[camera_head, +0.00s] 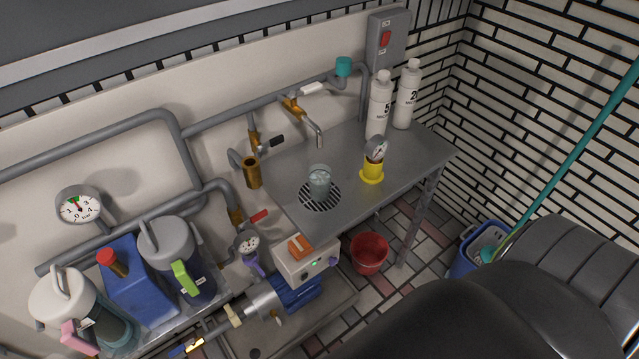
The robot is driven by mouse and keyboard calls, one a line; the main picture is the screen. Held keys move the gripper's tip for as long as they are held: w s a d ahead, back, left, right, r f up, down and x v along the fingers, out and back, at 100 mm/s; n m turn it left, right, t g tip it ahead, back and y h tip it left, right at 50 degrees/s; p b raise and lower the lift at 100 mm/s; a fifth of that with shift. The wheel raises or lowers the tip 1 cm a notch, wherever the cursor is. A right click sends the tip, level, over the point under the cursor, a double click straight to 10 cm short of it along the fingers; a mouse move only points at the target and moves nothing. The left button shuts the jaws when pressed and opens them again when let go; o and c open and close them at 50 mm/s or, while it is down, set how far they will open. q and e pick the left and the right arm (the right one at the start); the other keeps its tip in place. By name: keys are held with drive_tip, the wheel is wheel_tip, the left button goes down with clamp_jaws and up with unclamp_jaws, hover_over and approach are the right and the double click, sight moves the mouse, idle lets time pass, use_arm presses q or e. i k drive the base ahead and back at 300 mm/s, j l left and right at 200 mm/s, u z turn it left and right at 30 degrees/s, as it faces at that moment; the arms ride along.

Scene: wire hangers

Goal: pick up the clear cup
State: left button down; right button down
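The clear cup (320,182) stands upright on the round drain grate (333,203) set into the grey metal table (285,180). It looks see-through and slightly greenish. It stands a little below and in front of the tap spout (319,139). Nothing is touching the cup apart from the grate under it. Neither of my grippers shows in the head view.
A yellow-based gauge (372,168) stands right of the cup, with two white bottles (379,106) (406,97) behind. Pipes and valves run along the wall. Jugs (178,258) and a pump (290,292) are lower left. A red bucket (369,254) is on the floor.

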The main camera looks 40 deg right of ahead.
sight(320, 176)
drive_tip(key=z, duration=0.75)
